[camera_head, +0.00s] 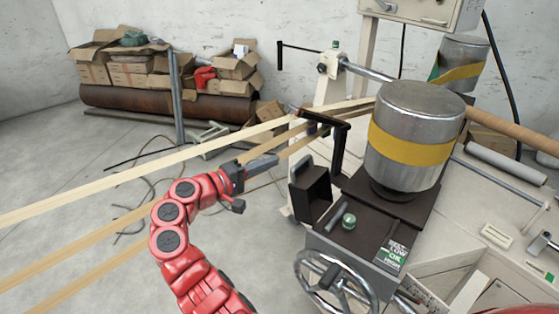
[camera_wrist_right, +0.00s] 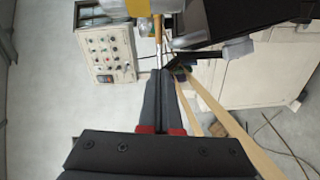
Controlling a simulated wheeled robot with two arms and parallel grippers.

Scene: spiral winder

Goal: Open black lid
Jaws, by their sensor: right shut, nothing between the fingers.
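A black, shallow box-like piece (camera_head: 311,192), which looks like the black lid, stands at the left side of the machine beside the green knob; I cannot tell for sure how it is hinged. My right gripper (camera_head: 275,161) is left of it and a little higher in the picture, among the tan strips, with its fingers pointing right toward the machine. It looks apart from the box-like piece. In the right wrist view the dark fingers (camera_wrist_right: 160,74) are together with nothing between them. A large dark shape fills that view's upper right. My left gripper does not show.
Long tan strips (camera_head: 120,178) run past my gripper to a black angled bar (camera_head: 336,145). A steel drum with a yellow band (camera_head: 410,150), a handwheel (camera_head: 335,282) and a green knob (camera_head: 348,221) are close by. Open floor lies at the left.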

